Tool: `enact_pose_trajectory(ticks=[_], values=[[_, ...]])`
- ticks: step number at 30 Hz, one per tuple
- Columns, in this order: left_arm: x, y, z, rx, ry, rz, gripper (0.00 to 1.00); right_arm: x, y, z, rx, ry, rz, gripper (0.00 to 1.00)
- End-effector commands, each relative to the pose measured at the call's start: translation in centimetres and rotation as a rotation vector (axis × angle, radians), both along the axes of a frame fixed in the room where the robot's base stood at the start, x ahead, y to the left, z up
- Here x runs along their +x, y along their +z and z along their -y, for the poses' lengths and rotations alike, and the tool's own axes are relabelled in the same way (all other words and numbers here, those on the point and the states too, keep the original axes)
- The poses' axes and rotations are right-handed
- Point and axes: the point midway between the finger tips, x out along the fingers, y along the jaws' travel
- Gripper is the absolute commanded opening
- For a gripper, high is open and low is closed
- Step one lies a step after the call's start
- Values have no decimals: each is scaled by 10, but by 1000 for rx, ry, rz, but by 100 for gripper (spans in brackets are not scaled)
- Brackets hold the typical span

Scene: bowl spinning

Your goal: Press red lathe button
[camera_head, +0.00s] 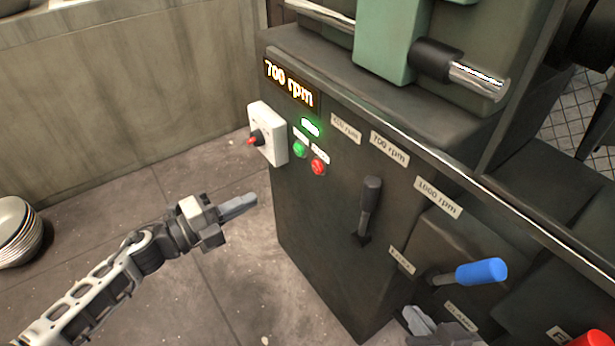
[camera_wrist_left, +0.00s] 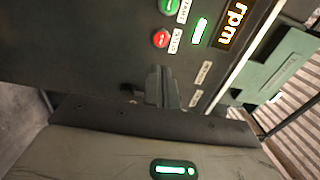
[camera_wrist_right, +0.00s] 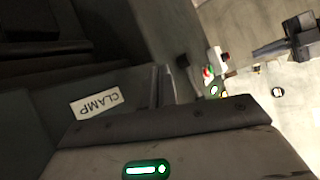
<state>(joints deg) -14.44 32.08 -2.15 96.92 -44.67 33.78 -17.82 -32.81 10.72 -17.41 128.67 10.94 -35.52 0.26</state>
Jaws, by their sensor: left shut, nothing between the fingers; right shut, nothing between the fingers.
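The red lathe button (camera_head: 319,167) sits on the dark front panel of the lathe, just below and right of the green button (camera_head: 299,149). In the left wrist view the red button (camera_wrist_left: 161,39) carries a STOP label beside it, with the green button (camera_wrist_left: 170,5) at the top edge. My left gripper (camera_head: 255,199) is shut and empty, in the air left of the panel, lower than the red button and apart from it. My right gripper (camera_head: 416,317) is shut and empty, low at the bottom edge near the lathe front.
A lit display (camera_head: 289,84) reads 700 rpm, above a lit green indicator (camera_head: 311,127). A white switch box (camera_head: 268,133) with a red-tipped knob juts out left of the buttons. A dark lever (camera_head: 368,207) and a blue-handled lever (camera_head: 481,272) stick out right. Stacked bowls (camera_head: 18,230) stand far left.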

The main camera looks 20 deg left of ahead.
Motion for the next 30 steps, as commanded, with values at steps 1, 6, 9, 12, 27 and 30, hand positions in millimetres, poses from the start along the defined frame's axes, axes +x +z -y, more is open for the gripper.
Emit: enact_pose_trajectory(ticks=[1, 6, 9, 12, 27, 30], values=[[0, 1, 0, 0, 0, 0, 0, 0, 2, 0, 0, 0, 0, 0], [0, 2, 0, -4, 1, -2, 0, 0, 2, 0, 0, 0, 0, 0], [3, 2, 3, -6, 1, -1, 0, 0, 1, 0, 0, 0, 1, 0], [11, 2, 9, -7, 2, -1, 0, 0, 2, 0, 3, 0, 5, 0], [89, 1, 70, -8, 3, 0, 0, 2, 4, -3, 23, -1, 50, 0], [99, 1, 78, -8, 2, -1, 0, 2, 10, -3, 31, 0, 68, 0]])
